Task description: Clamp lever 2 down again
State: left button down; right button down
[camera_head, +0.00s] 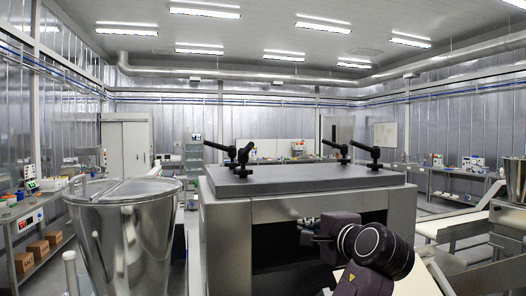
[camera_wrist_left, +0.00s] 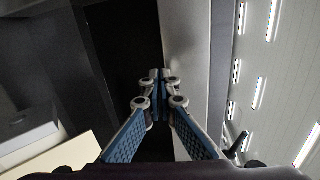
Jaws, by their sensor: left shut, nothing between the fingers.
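Several black clamp levers stand on top of the steel machine (camera_head: 300,210), along the dark lid plate (camera_head: 300,180). Two are at the left, an outer one (camera_head: 219,147) and an inner one (camera_head: 244,156); two are at the right, an inner one (camera_head: 336,147) and an outer one (camera_head: 366,151). No number shows, so I cannot tell which is lever 2. My left gripper (camera_head: 308,228) is in front of the machine's dark opening, below the lid and the levers. In the left wrist view its blue fingers (camera_wrist_left: 158,78) are shut and empty. A black lever (camera_wrist_left: 239,144) shows there at lower right, apart from the fingers.
A steel hopper with a clear lid (camera_head: 122,230) stands close at the left. A conveyor (camera_head: 455,222) and a second steel vessel (camera_head: 515,182) are at the right. Benches with small items line the walls.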

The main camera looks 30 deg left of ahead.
pick_arm(q)
jog(key=s+r+y, duration=0.3)
jog(key=s+r, duration=0.1)
jog(key=r, duration=1.3)
jog(key=shift+s+g+y, duration=0.15)
jog(key=shift+g+y, duration=0.15)
jog(key=shift+y, duration=0.1)
jog(key=shift+n, duration=0.3)
jog(key=p+x, duration=0.6)
jog(key=x, duration=0.4)
jog(key=shift+a+r, duration=0.15)
jog(key=shift+a, duration=0.05)
jog(key=shift+s+a+p, duration=0.6)
jog(key=shift+s+a, duration=0.1)
jog(key=shift+s+a+r+p, duration=0.2)
jog(key=shift+s+a+p, duration=0.2)
jog(key=shift+s, duration=0.3)
jog(key=shift+a+f, duration=0.1)
